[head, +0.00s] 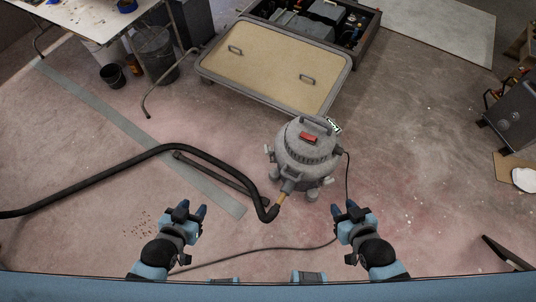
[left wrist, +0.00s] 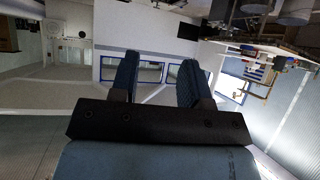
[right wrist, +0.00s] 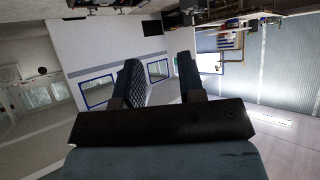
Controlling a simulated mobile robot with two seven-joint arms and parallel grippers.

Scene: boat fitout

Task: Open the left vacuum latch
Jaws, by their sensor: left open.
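The grey vacuum (head: 299,158) stands upright on the floor, with a red switch (head: 310,138) and a handle on its top. A small light piece at the left side of its rim may be the left latch (head: 268,150); it is too small to tell its state. My left gripper (head: 188,210) is open and empty, in front of the vacuum and to its left, well apart from it. My right gripper (head: 350,209) is open and empty, in front and to the right. Neither wrist view shows the vacuum; both show walls and windows.
A black hose (head: 205,157) runs from the vacuum's front to the left. A dark cable (head: 275,248) crosses the floor nearby. A table (head: 88,18) and buckets (head: 155,50) are at the upper left.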

